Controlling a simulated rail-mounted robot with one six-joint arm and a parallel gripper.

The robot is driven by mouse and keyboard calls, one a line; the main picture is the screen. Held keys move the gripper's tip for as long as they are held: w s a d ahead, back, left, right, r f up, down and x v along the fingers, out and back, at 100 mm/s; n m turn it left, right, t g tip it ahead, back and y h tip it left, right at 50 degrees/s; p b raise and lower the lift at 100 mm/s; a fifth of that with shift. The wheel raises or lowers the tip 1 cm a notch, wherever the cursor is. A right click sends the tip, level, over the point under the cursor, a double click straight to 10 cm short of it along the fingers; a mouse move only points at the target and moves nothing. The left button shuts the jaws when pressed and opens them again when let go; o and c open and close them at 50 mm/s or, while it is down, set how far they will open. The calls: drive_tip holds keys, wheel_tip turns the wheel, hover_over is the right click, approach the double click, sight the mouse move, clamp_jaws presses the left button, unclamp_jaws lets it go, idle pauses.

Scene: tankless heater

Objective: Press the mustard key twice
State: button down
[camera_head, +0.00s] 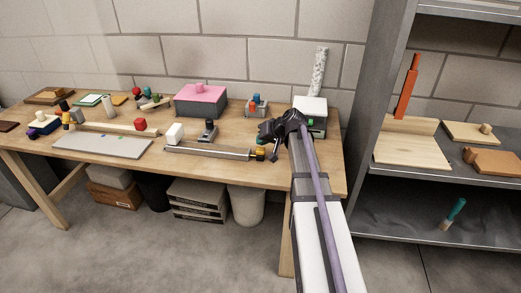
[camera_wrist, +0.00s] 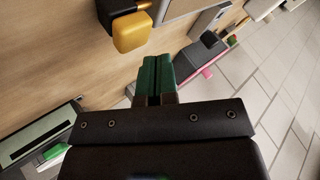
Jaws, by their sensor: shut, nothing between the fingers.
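My gripper (camera_head: 264,134) is shut and empty. Its green fingertips (camera_wrist: 158,66) are together in the wrist view, above the wooden table. A white heater-like box (camera_head: 312,108) stands behind my arm at the table's right end, partly hidden. A green key (camera_head: 310,122) shows on its front, and that key also shows in the wrist view (camera_wrist: 52,152), left of my fingers. A mustard-yellow block (camera_head: 260,152) sits at the right end of a long grey bar; in the wrist view it (camera_wrist: 132,32) is apart from my fingertips. I cannot tell whether this block is the mustard key.
The long grey bar (camera_head: 210,151) lies along the table's front. A pink-topped box (camera_head: 200,98) and a small grey box with coloured tops (camera_head: 256,106) stand behind. A metal shelf (camera_head: 440,195) rises at the right. Bare table (camera_head: 240,178) shows at the front edge.

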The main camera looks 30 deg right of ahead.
sight(262, 149)
idle(0.7)
drive_tip(key=shift+f+b, duration=0.4)
drive_tip(key=shift+f+b, duration=0.6)
idle(0.5)
drive_tip(key=shift+r+p, duration=1.05)
wheel_tip(262, 149, up, 5)
drive_tip(key=p, duration=0.5)
